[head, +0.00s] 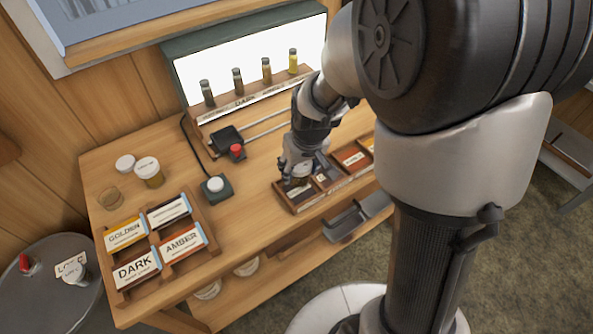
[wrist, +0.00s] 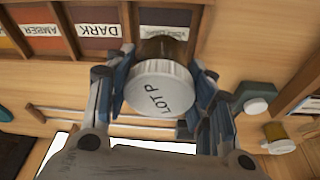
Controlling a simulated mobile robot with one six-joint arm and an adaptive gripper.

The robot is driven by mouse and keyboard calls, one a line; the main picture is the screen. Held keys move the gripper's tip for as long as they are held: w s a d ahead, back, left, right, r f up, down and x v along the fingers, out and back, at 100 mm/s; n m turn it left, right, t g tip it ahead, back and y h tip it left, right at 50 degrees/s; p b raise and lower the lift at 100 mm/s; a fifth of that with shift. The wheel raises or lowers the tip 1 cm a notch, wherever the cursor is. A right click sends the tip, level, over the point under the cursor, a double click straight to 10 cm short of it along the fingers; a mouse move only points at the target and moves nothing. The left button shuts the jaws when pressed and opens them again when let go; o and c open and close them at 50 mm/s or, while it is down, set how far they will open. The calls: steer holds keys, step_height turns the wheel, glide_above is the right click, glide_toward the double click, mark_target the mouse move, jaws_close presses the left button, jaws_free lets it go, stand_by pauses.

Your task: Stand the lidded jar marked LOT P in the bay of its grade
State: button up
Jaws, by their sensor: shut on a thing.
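The jar marked LOT P (wrist: 160,92) has a white ribbed lid and a brown body. My gripper (wrist: 160,100) is shut around it, a finger on each side. In the head view my gripper (head: 297,165) is low over the left end of the divided bay tray (head: 318,194), largely hiding the jar. In the wrist view the jar's body overlaps the end bay, whose label is mostly unreadable; beside it are the bays labelled DARK (wrist: 98,30) and AMBER (wrist: 40,30). I cannot tell whether the jar touches the bay floor.
A card rack (head: 165,245) with GOLDEN, DARK and AMBER cards stands at the left. White-lidded jars (head: 148,172), a small push-button box (head: 217,187) and a lit panel with sample vials (head: 238,82) share the bench. A grey drum (head: 35,300) bears another lidded jar.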

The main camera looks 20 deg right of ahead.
mark_target(299, 178)
steer(key=shift+f+b, duration=0.75)
steer(key=shift+f, duration=1.4)
steer(key=shift+f, duration=0.25)
steer(key=o, duration=1.3)
steer(key=shift+r, duration=0.15)
